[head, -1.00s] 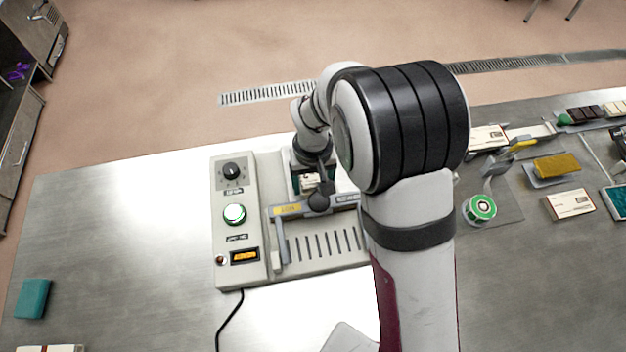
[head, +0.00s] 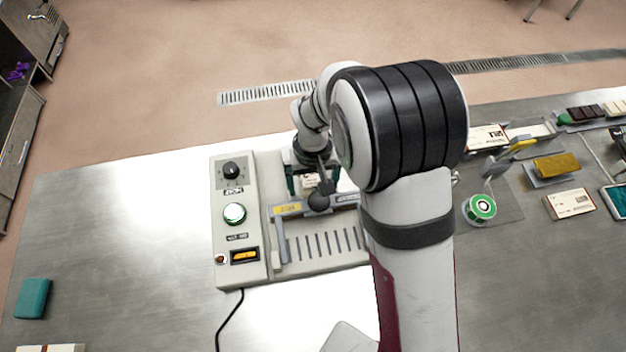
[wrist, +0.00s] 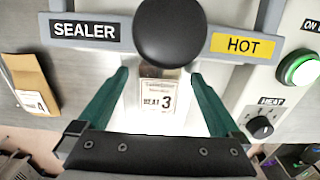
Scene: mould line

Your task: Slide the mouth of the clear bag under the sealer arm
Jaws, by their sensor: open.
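The sealer (head: 235,205) is a pale grey machine on the steel bench. Its arm (wrist: 190,35) carries SEALER and HOT labels and a round black knob (wrist: 170,30). The clear bag (wrist: 150,118) lies at the sealer's far side in the head view, with a printed label (wrist: 158,97) on it. My gripper (wrist: 158,76) has its teal fingers apart, one on each side of the bag, tips close to the arm. It also shows behind the arm in the head view (head: 308,184). The knob hides part of the bag's end, so I cannot tell how far it reaches under the arm.
A brown packet (wrist: 32,85) lies beside the sealer. A green tape roll (head: 480,208), a gold block (head: 557,166) and cards stand to the right. A teal block (head: 32,298) lies at the left. The bench left of the sealer is mostly clear.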

